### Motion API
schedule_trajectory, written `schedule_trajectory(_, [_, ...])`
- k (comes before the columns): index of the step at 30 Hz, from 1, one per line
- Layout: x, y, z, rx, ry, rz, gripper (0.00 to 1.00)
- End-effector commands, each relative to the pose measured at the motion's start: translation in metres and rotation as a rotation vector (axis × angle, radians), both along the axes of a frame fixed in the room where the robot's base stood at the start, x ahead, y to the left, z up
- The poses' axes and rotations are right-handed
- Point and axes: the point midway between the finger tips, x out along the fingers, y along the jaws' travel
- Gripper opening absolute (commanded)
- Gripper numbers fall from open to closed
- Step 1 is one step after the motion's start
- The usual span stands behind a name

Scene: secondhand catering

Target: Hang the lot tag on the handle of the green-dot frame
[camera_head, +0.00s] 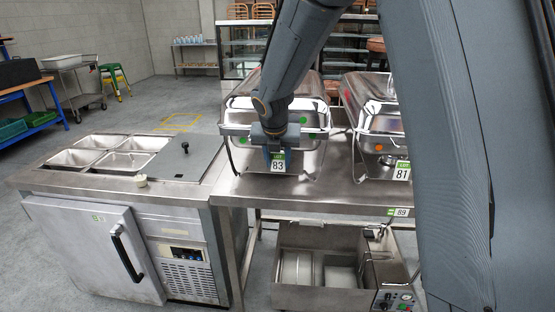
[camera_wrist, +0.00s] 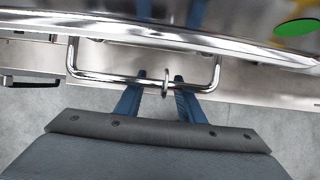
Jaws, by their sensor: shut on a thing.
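The green-dot frame (camera_head: 235,130) is a steel chafing-dish frame on the steel table, with green dots on its front. Its handle (camera_wrist: 110,80) is a bent chrome bar in the wrist view, with a green dot (camera_wrist: 297,27) above right. My gripper (camera_wrist: 160,82) is at the middle of this bar, its blue fingers on either side of a metal ring (camera_wrist: 165,83). The ring looks to be around the bar. In the head view the lot tag (camera_head: 278,164), marked 83, shows at my gripper (camera_head: 277,145) in front of the frame. The tag's face is hidden in the wrist view.
A second chafing dish (camera_head: 383,120) with an orange dot and tag 81 stands close on the right. A steel counter (camera_head: 175,190) with pans and a fridge door is on the left. A steel unit (camera_head: 325,285) sits beneath the table.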

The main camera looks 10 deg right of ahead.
Motion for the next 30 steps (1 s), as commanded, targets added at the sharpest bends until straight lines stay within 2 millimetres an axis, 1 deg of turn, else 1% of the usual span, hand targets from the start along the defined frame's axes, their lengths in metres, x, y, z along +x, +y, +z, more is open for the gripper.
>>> schedule_trajectory(3, [0.0, 0.0, -0.003, 0.0, 0.0, 0.001, 0.11])
schedule_trajectory(12, [0.0, 0.0, -0.003, 0.001, 0.0, 0.0, 0.11])
schedule_trajectory(13, [0.0, 0.0, -0.003, 0.001, 0.0, 0.0, 0.39])
schedule_trajectory(16, [0.0, 0.0, -0.003, 0.001, 0.0, 0.0, 0.55])
schedule_trajectory(17, [0.0, 0.0, -0.003, 0.001, 0.0, 0.0, 0.57])
schedule_trajectory(25, [0.0, 0.0, -0.002, 0.001, -0.001, 0.0, 0.57])
schedule_trajectory(28, [-0.002, 0.001, 0.003, 0.001, -0.002, 0.0, 0.57])
schedule_trajectory(30, [-0.005, 0.002, 0.01, 0.002, -0.004, -0.001, 0.57])
